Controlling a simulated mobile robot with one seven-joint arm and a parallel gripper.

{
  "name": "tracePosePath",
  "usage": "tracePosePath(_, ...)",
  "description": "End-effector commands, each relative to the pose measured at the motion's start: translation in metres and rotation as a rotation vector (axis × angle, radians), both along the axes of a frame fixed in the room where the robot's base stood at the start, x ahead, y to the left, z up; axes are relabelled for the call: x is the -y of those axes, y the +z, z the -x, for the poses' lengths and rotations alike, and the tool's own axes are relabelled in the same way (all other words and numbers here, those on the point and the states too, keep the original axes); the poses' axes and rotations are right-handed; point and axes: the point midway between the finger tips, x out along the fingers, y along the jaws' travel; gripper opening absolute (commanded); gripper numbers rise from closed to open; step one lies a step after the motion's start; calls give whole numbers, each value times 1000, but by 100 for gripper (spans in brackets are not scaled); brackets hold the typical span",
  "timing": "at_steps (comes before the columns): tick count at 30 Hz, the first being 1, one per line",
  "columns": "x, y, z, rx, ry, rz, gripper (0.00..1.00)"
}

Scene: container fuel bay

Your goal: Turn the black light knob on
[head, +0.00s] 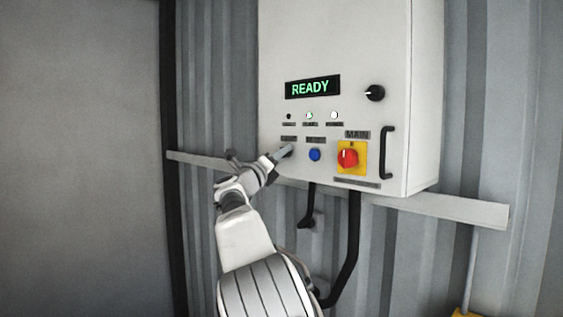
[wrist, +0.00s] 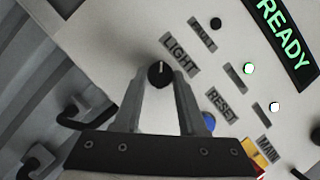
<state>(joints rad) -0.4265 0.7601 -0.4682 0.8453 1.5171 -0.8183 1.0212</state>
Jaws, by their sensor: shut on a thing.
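The black light knob (wrist: 160,74) sits on the panel below the LIGHT label (wrist: 181,55) in the wrist view. Its pale pointer mark faces the top of that picture, at an angle to the label. My gripper (wrist: 163,84) is shut on the knob, with one finger on each side. In the head view my gripper (head: 284,151) reaches the lower left of the white control cabinet (head: 350,45), and its fingers mostly hide the knob there.
A blue RESET button (head: 315,155) is just right of my gripper. Further right is the red MAIN switch (head: 348,158) on a yellow plate. The READY display (head: 312,88), another black knob (head: 374,93) and the black door handle (head: 387,152) stand clear. Two lamps glow; the left one (head: 289,116) is dark.

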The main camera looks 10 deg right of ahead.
Motion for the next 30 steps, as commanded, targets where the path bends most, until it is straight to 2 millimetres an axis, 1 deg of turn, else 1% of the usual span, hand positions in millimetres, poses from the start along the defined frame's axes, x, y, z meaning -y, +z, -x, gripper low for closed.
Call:
tracePosePath(1, 0, -5, -1, 43, 1, -25, 0)
tracePosePath(6, -1, -2, -2, 154, 1, -100, 0)
tracePosePath(9, -1, -1, -2, 192, 1, -126, 0)
tracePosePath(20, -1, 0, -1, 208, 1, -137, 0)
tracePosePath(21, -1, 0, -1, 207, 0, -137, 46)
tracePosePath(25, -1, -1, -1, 207, 0, -137, 69)
tracePosePath(26, -1, -1, -1, 206, 0, -136, 70)
tracePosePath(30, -1, -1, -1, 206, 0, -136, 70)
